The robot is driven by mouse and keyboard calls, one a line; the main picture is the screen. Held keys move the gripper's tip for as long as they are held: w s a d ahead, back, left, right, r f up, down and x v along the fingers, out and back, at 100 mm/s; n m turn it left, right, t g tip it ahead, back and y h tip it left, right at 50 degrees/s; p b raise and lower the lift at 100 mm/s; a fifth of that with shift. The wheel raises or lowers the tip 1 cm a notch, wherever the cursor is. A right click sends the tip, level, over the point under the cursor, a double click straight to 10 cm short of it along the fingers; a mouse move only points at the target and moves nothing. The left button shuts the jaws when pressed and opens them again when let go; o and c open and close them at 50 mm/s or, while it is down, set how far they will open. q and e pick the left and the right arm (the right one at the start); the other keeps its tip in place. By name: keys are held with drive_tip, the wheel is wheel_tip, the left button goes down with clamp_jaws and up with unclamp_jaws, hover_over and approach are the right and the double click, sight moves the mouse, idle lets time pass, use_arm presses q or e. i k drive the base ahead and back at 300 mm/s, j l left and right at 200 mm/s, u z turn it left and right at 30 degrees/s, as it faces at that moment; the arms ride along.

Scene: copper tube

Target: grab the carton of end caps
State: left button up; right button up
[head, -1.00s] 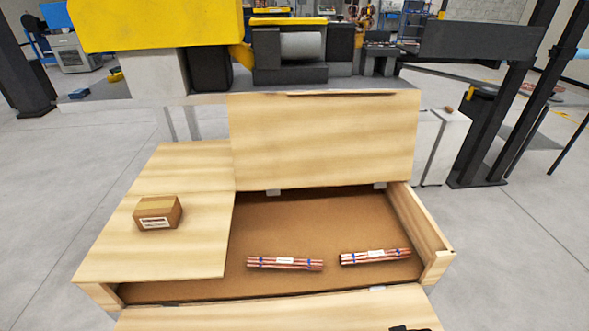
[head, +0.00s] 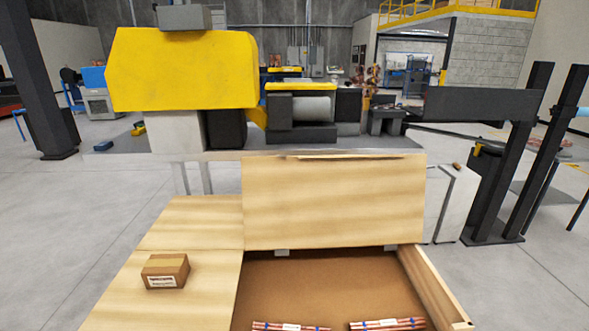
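The carton of end caps (head: 166,271) is a small brown cardboard box with a white label on its front. It sits closed and upright on the pale wooden top (head: 180,225) at the left of the open crate. Neither of my grippers shows in the head view now, so nothing of mine is seen touching the carton.
The crate's open bay (head: 320,285) holds two bundles of copper tubes, one at the left (head: 290,327) and one at the right (head: 388,324). A raised wooden lid (head: 333,203) stands behind the bay. A yellow machine (head: 185,70) is behind. The top around the carton is clear.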

sight(163, 271)
drive_tip(key=j, duration=1.05)
drive_tip(key=i+j, duration=0.15)
drive_tip(key=j, duration=0.85)
drive_tip(key=k+u, duration=0.05)
